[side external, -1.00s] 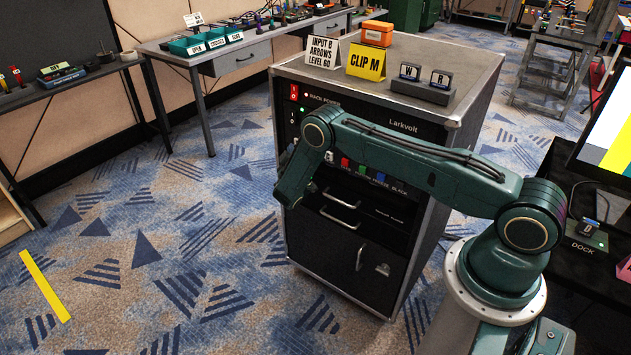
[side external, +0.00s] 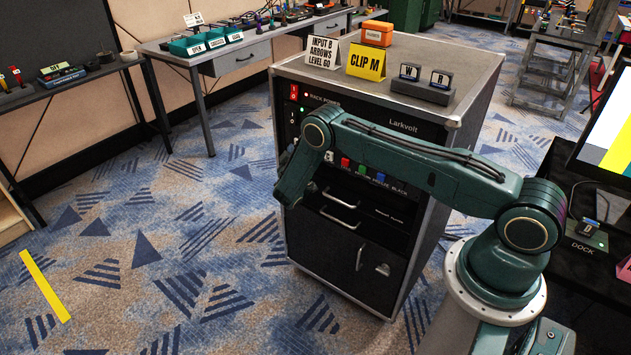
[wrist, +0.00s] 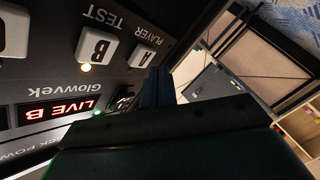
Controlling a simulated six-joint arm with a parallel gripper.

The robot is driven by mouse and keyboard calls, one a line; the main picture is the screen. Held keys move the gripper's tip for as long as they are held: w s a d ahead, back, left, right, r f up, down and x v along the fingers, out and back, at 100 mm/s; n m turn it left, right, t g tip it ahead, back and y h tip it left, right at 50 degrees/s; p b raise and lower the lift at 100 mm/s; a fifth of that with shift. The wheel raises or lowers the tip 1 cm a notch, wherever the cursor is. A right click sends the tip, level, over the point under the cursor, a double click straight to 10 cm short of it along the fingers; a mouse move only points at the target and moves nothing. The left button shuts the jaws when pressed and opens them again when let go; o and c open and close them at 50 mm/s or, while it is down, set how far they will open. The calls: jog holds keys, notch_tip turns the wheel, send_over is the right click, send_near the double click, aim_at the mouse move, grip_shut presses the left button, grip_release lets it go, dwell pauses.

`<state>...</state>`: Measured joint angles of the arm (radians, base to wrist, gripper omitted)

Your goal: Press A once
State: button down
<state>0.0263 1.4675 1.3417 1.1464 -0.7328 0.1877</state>
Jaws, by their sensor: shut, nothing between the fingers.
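The white A key (wrist: 141,56) is on a dark panel in the wrist view, where the lettering is upside down. A red display (wrist: 60,110) reads LIVE B. My gripper (wrist: 158,76) is shut and empty, its tips close to the A key's edge; I cannot tell whether they touch. In the side view my arm hides the tips and the A key, in front of the black rack cabinet (side external: 400,215).
A lit green lamp (wrist: 97,112) is on the panel. Signs reading INPUT B ARROWS LEVEL 60 (side external: 322,50) and CLIP M (side external: 366,62), an orange box (side external: 377,34) and a block with W and R keys (side external: 423,90) stand on the rack top. Carpet left of the rack is clear.

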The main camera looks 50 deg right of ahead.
jog(key=shift+d, duration=0.9)
dwell(1.2)
jog(key=shift+a, duration=0.9)
jog(key=shift+a, duration=0.1)
jog(key=shift+a, duration=2.4)
jog(key=shift+r, duration=0.1)
